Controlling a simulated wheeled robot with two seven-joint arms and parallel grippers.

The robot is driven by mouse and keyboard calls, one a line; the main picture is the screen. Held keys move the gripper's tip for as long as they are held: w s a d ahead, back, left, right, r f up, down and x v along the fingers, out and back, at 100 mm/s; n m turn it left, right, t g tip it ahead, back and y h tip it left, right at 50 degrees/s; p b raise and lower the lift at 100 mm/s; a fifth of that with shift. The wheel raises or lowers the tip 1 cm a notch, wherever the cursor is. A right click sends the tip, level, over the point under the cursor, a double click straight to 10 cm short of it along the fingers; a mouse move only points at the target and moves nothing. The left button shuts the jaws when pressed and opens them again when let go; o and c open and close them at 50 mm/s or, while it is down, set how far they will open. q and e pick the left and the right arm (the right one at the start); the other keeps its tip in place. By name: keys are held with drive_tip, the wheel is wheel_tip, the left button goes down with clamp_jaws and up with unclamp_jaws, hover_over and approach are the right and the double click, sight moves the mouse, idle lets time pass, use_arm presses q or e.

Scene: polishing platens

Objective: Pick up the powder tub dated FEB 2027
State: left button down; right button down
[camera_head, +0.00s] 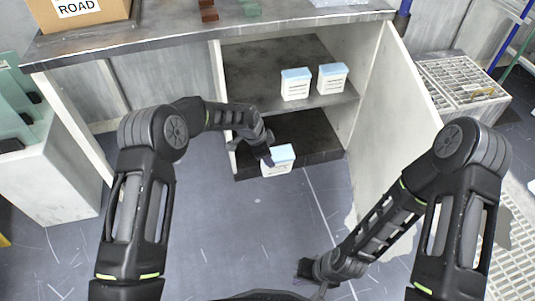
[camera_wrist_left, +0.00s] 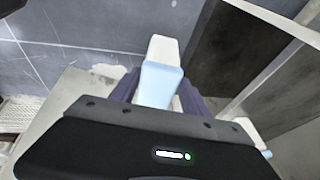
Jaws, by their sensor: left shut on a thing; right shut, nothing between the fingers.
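A white tub with a light blue lid (camera_head: 281,161) is held by my left gripper (camera_head: 268,158) in front of the cabinet's lower shelf. In the left wrist view the same tub (camera_wrist_left: 160,72) sits between the dark fingers (camera_wrist_left: 158,88), which are shut on it. Two similar tubs, a left one (camera_head: 295,85) and a right one (camera_head: 332,78), stand side by side on the upper shelf. Their labels are too small for me to read any date. My right gripper (camera_head: 308,271) is low over the floor, shut and empty, apart from the tubs.
A countertop (camera_head: 165,37) above carries a cardboard box (camera_head: 90,25). A white grated crate (camera_head: 462,85) stands at right. The floor in front is clear.

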use_arm(q)
drive_tip(key=shift+w+f+g+b, duration=0.15)
drive_tip(key=shift+g+b, duration=0.5)
drive_tip(key=shift+g, duration=0.05)
drive_tip(key=shift+r+h, duration=0.2)
drive_tip(key=shift+h, duration=0.1)
drive_tip(key=shift+r, duration=0.1)
